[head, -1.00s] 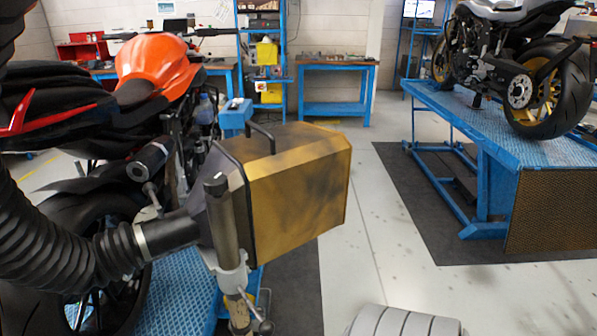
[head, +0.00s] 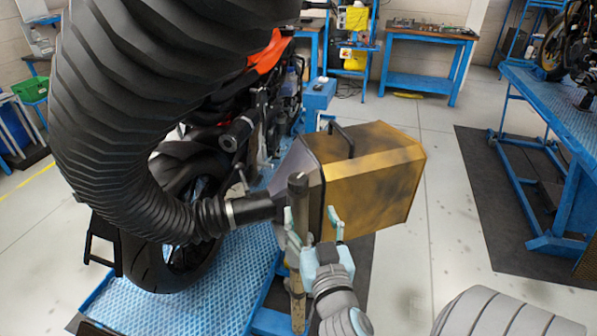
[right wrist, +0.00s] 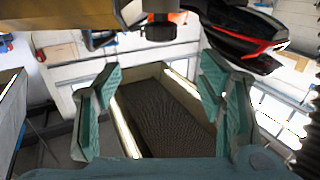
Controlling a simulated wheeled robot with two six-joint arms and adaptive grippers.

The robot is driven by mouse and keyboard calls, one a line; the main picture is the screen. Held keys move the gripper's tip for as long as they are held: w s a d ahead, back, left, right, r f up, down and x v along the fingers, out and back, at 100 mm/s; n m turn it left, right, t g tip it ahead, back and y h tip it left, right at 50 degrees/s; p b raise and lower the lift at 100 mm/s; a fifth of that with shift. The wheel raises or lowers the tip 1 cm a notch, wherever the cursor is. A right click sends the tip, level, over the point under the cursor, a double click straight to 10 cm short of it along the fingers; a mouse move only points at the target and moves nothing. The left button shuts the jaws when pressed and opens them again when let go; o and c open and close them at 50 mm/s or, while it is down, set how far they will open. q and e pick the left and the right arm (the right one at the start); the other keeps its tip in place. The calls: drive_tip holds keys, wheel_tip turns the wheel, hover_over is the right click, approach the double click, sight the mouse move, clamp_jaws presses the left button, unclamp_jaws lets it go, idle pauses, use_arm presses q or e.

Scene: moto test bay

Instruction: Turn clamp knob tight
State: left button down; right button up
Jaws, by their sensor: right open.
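My right gripper (head: 312,222) is in the head view, with its pale green fingers apart beside the upright post (head: 298,190) in front of the gold-brown box (head: 370,180). The clamp on the post is mostly hidden behind my gripper, and I cannot make out its knob in the head view. My left gripper is not in view.
A thick black hose (head: 90,130) runs into the box from the left. An orange-and-black motorcycle (head: 180,165) stands behind it on a blue lift (head: 200,295). Another blue lift (head: 560,125) is at the right. The grey floor between is clear.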

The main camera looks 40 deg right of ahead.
sight(300, 185)
drive_tip(key=p+x, duration=0.2)
drive_tip(key=x, duration=1.1)
drive_tip(key=shift+w+d+f, duration=0.15)
drive_tip(key=shift+w, duration=0.1)
drive_tip(key=c, duration=1.2)
